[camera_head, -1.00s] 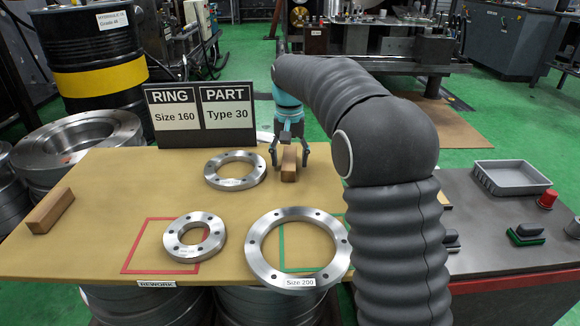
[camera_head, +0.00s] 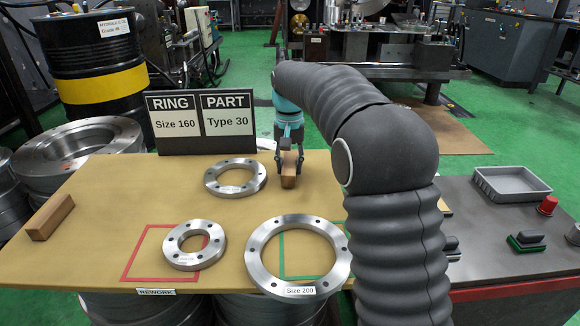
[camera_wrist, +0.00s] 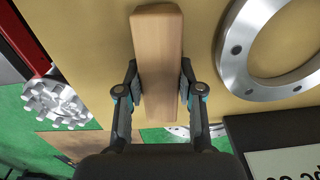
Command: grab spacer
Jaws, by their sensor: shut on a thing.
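A brown wooden spacer block (camera_head: 289,169) is at the back of the tan table, right of a medium steel ring. My gripper (camera_head: 288,158) is above it with its fingers closed on the block's two sides. In the wrist view the spacer (camera_wrist: 158,60) lies lengthwise between the fingers of my gripper (camera_wrist: 160,85), which press on its sides. I cannot tell for sure whether the block is clear of the table. A second wooden spacer (camera_head: 49,217) lies at the table's left edge.
The medium ring (camera_head: 235,192) lies close left of the gripper. A small ring (camera_head: 194,261) overlaps the red square, and a large ring (camera_head: 249,262) the green one. A sign (camera_head: 200,147) stands behind. A grey tray (camera_head: 512,196) is at right. The table's left middle is clear.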

